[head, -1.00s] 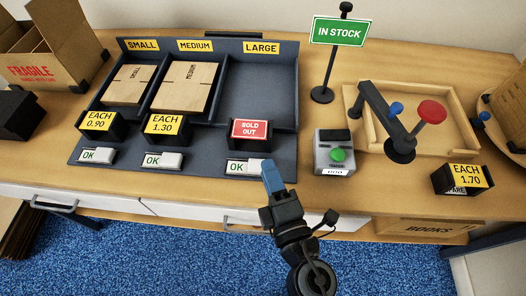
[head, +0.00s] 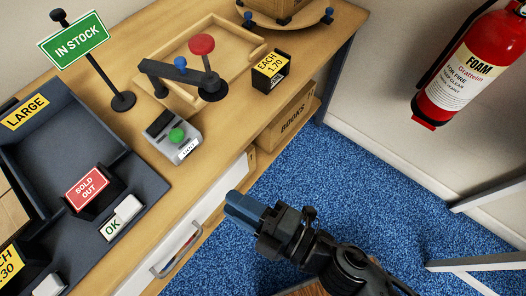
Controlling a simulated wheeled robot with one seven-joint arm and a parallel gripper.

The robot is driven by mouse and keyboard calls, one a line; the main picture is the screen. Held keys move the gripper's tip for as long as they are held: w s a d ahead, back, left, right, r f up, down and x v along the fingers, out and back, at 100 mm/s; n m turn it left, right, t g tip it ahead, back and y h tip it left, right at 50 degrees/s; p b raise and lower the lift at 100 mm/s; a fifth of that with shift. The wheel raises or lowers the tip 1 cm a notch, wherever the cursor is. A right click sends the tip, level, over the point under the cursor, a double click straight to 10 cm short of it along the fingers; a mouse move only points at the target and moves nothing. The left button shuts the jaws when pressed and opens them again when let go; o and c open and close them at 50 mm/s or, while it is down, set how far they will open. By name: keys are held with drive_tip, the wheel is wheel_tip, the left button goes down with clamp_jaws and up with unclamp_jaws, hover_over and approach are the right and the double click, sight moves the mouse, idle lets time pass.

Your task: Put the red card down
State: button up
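The red card (head: 87,188) reads SOLD OUT and stands tilted in a black holder at the front of the compartment labelled LARGE (head: 25,111), at the left in the head view.
A grey box with a green button (head: 177,135) stands right of the compartments. Beyond it are the IN STOCK sign (head: 77,41), a wooden tray (head: 243,47) with a red-knobbed lever (head: 201,45), and a yellow price card (head: 270,64). Blue floor lies right.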

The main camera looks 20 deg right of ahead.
drive_tip(key=s+d+r+m+h, duration=0.5)
drive_tip(key=s+d+m, duration=0.3)
drive_tip(key=d+m, duration=0.2)
drive_tip(key=s+d+r+m+t+h, duration=0.1)
drive_tip(key=s+d+r+m+h, duration=0.5)
drive_tip(key=s+d+m, duration=0.3)
drive_tip(key=shift+d+m, duration=0.4)
drive_tip(key=shift+m, duration=0.4)
drive_tip(key=shift+f, duration=0.1)
drive_tip(key=shift+c, duration=0.2)
idle(0.7)
